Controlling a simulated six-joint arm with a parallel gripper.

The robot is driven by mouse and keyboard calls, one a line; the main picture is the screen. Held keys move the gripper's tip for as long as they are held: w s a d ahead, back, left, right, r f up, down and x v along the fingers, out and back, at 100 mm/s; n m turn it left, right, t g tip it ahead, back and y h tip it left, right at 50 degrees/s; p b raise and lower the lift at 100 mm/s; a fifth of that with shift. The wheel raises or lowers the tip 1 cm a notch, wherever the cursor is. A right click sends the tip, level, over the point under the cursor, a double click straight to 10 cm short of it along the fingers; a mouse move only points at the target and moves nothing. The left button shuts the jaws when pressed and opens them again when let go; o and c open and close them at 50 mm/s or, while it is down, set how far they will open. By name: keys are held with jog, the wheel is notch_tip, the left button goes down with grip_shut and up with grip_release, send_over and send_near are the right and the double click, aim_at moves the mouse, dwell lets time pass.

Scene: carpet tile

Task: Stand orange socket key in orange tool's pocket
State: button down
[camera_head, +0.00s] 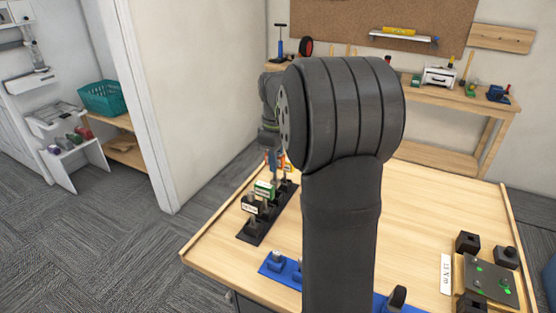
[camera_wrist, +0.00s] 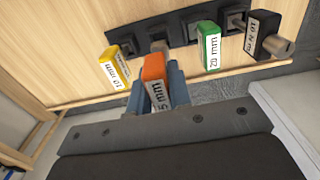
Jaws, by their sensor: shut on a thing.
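The orange socket key (camera_wrist: 153,68) has an orange handle with a white label ending in "5 mm". My gripper (camera_wrist: 160,82), with blue fingers, is shut on this handle. In the head view my gripper (camera_head: 273,158) is at the far end of the black rack (camera_head: 252,236), mostly behind my arm. The rack (camera_wrist: 181,33) also shows in the wrist view. The key's grey lower end (camera_wrist: 158,47) points at a rack pocket between the yellow and green tools. I cannot tell how deep it sits in that pocket.
A yellow tool (camera_wrist: 113,67) and a green tool (camera_wrist: 209,45) stand close on either side of the key. A black-handled tool (camera_wrist: 264,36) stands farther along the rack. A blue holder (camera_head: 279,268) and a dark plate fixture (camera_head: 490,280) are nearer on the table.

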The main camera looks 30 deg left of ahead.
aim_at(276, 179)
jog(key=shift+f, duration=2.85)
jog(key=c, duration=1.3)
grip_release()
jog(key=shift+o, duration=0.2)
notch_tip(276, 179, up, 17)
jog(key=shift+r, duration=0.2)
jog(key=shift+f, duration=0.1)
